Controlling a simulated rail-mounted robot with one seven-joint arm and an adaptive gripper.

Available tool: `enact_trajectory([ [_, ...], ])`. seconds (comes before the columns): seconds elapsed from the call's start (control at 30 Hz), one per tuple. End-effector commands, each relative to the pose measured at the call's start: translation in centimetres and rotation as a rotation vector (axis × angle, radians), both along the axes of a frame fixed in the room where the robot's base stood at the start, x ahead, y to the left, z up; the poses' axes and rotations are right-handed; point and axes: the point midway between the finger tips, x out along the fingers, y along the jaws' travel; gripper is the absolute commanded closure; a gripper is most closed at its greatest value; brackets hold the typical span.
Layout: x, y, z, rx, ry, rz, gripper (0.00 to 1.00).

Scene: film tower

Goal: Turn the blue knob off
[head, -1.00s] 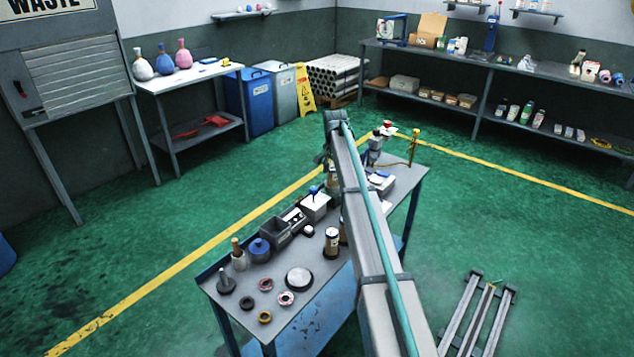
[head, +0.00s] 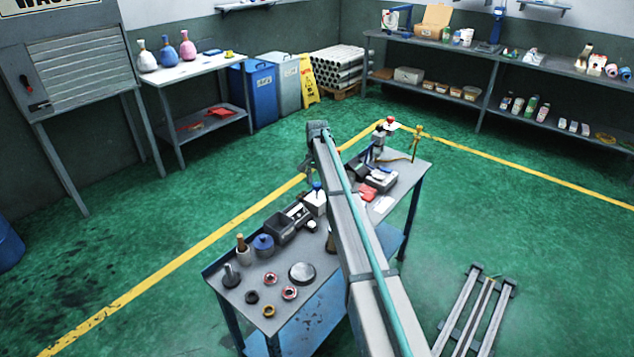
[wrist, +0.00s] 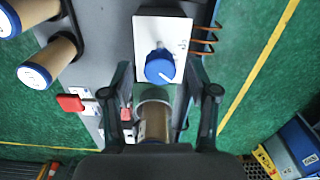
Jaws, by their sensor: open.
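The blue knob (wrist: 160,68) sits on a white box (wrist: 163,28) in the upper middle of the wrist view. A pale pointer line marks its face. In the head view the blue knob (head: 317,187) shows small on top of the white box (head: 314,203), close beside my arm. My gripper (wrist: 159,80) is open, with one finger to the left of the knob and one to the right in the picture. Nothing is between the fingertips that I can see gripped, and I cannot tell their height relative to the knob.
A cylindrical part (wrist: 153,115) lies below the knob between the fingers. Brown rolls with blue-rimmed ends (wrist: 48,60) and a red-handled item (wrist: 72,103) are to the left. Copper-coloured prongs (wrist: 205,40) stick out right of the box. The workbench (head: 330,283) carries several small parts.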

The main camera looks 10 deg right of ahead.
Motion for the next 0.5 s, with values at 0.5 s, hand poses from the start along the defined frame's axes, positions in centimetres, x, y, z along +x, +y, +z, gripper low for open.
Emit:
enact_trajectory([
  [0.5,0.01,-0.01,-0.94,0.0,0.0,0.0,0.53],
])
